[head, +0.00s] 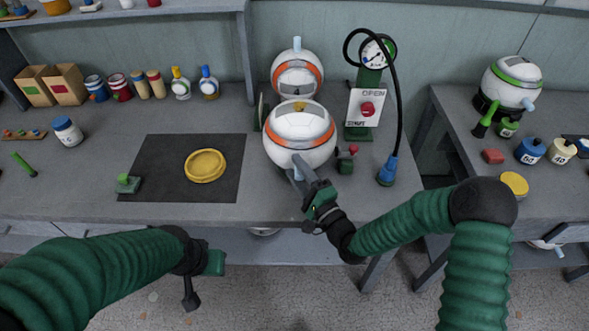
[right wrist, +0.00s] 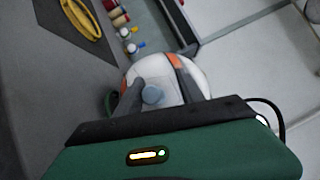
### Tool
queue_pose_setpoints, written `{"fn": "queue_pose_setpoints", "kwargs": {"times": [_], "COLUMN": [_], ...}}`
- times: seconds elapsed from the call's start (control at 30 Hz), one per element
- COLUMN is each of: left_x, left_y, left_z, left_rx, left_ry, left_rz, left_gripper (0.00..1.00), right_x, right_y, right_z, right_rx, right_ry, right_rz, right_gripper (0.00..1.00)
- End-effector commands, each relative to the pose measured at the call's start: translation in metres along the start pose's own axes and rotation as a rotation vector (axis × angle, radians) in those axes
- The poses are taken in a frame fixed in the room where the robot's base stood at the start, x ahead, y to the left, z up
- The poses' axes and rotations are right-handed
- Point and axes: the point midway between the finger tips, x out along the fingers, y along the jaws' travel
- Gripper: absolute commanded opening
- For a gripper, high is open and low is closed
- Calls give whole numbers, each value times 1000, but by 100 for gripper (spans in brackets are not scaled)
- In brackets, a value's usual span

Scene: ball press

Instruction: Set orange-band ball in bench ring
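A white ball with an orange band (head: 300,138) sits near the bench's right end; a light-blue peg sticks out of its near side. My right gripper (head: 302,178) is at that peg. In the right wrist view, its open fingers (right wrist: 158,92) stand either side of the peg, with a gap visible; the ball (right wrist: 158,68) is just beyond. A second orange-band ball (head: 298,80) is behind the first. A yellow ring (head: 205,165) lies on a dark mat, empty; it also shows in the right wrist view (right wrist: 85,22). My left gripper (head: 203,278) is low before the bench; its fingers are unclear.
A green pump with gauge (head: 371,75), an OPEN sign and a black hose (head: 397,100) stands right of the balls. A small green block (head: 128,183) lies on the mat's left corner. Jars line the back left. A green-band ball (head: 512,82) is on the right bench.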

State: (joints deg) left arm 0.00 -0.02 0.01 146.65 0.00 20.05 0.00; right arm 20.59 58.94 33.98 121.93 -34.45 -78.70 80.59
Motion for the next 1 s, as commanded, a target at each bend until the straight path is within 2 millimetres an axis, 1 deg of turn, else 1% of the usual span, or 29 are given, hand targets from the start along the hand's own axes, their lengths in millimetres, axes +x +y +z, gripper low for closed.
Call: {"fn": "queue_pose_setpoints", "kwargs": {"times": [0.03,0.3,0.43,0.5,0.6,1.0], "left_x": [2,5,6,6,6,6], "left_y": [0,0,0,0,0,0], "left_z": [0,2,2,2,2,2], "left_rx": [0,0,0,0,0,0], "left_ry": [0,-1,-1,-1,-1,-1], "left_rz": [0,0,0,0,0,0], "left_gripper": [36,36,36,36,36,36], "right_x": [-10,-82,-105,-112,-115,-115], "right_y": [3,3,3,2,2,2], "right_z": [-1,-1,-1,-1,0,0], "right_rx": [2,3,2,2,2,-3], "right_ry": [3,4,3,4,1,1], "right_rz": [5,5,5,4,3,7], "right_gripper": [44,44,44,44,44,44]}}
